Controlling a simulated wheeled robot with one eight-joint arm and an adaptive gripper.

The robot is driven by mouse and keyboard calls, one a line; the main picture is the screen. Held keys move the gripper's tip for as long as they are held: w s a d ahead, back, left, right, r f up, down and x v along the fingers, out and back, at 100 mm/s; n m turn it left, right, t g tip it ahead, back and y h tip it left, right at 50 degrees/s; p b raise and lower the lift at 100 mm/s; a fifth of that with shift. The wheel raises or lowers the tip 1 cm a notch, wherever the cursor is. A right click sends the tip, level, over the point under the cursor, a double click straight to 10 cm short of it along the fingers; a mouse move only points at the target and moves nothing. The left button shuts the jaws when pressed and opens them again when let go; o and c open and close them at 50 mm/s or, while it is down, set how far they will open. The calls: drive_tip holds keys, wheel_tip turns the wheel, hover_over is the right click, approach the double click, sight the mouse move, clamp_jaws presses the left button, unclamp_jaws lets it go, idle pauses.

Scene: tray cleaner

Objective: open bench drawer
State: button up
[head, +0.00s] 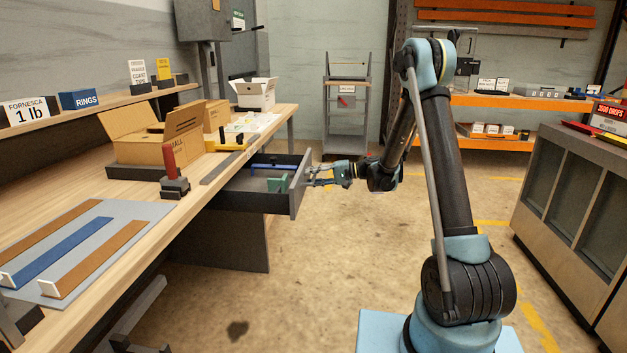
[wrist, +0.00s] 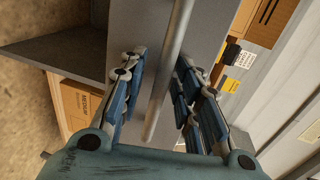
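The bench drawer (head: 297,190) is pulled well out from under the wooden bench top, and its inside is visible from above. A blue object (head: 270,166) and a green object (head: 277,184) lie in it. My gripper (head: 312,176) is at the outer side of the drawer front. In the wrist view, my gripper (wrist: 161,65) has its two fingers spread on either side of the grey bar handle (wrist: 168,75). A gap shows between the left finger and the bar; contact on the right is hard to tell.
The bench top (head: 130,190) carries an open cardboard box (head: 150,148), a red-handled tool (head: 171,170) and a grey mat (head: 120,215) with strips. A grey cart (head: 346,120) stands behind. A cabinet (head: 575,190) is at right. Floor between bench and cabinet is mostly clear.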

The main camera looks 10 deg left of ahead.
drive_tip(key=v, duration=1.2)
drive_tip(key=s+d+r+t+h, duration=0.1)
drive_tip(key=s+d+r+h, duration=0.25)
drive_tip(key=s+d, duration=0.4)
drive_tip(key=s+d+r+t+h, duration=0.15)
drive_tip(key=s+d+h, duration=0.3)
drive_tip(key=s, duration=0.65)
drive_tip(key=s+d+f+h, duration=0.3)
drive_tip(key=s+d+f, duration=0.1)
drive_tip(key=s+d, duration=0.5)
drive_tip(key=s+d+f+h, duration=0.4)
drive_tip(key=s+d, duration=0.5)
drive_tip(key=s, duration=0.3)
drive_tip(key=shift+s+d+m+t+h, duration=0.3)
drive_tip(key=shift+s+d+t, duration=0.05)
drive_tip(key=shift+s, duration=0.05)
